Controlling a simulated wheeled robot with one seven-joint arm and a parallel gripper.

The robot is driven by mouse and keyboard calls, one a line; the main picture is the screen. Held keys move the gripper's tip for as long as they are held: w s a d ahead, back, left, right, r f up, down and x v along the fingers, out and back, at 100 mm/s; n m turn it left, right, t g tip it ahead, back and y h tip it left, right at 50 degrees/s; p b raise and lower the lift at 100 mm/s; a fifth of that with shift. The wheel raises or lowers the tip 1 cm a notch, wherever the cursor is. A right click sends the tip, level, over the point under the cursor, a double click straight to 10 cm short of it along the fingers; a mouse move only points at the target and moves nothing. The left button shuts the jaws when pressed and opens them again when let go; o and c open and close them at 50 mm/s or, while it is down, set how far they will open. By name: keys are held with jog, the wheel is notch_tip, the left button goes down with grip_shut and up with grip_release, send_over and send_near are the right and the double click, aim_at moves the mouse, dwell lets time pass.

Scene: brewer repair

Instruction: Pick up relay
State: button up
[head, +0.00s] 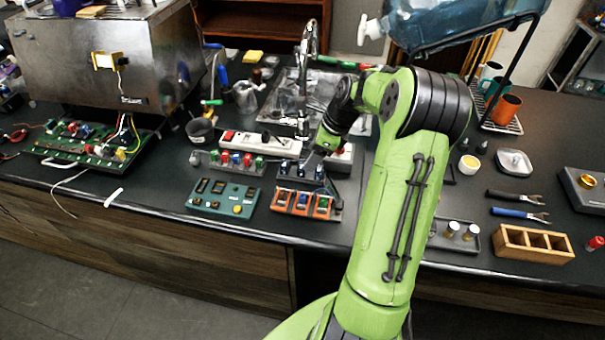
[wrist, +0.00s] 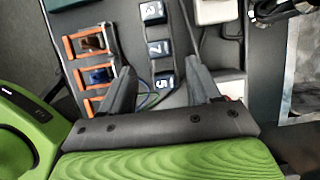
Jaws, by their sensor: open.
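No part is clearly labelled as the relay. Small dark-blue blocks with white numerals (wrist: 158,47) stand in a row on a grey strip in the wrist view. They also show in the head view (head: 283,168), left of and below my gripper (head: 318,165). In the wrist view my gripper (wrist: 163,74) is open and empty, its fingers on either side of the near end of that row. An orange-framed holder (head: 293,210) with coloured modules lies just in front of the row; it also shows left of my fingers (wrist: 70,48).
A teal panel (head: 222,197) and a rack of red and green parts (head: 232,162) lie to the left. A white power strip (head: 262,142) is behind. A metal machine (head: 110,60) stands at the back left; a wooden box (head: 533,244) is at the right.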

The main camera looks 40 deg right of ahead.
aim_at(307, 173)
jog(key=b+x, duration=0.1)
jog(key=x, duration=0.4)
jog(key=shift+d+f, duration=0.1)
jog(key=shift+f, duration=0.1)
jog(key=shift+r, duration=0.1)
jog(key=shift+c, duration=0.8)
jog(key=c, duration=1)
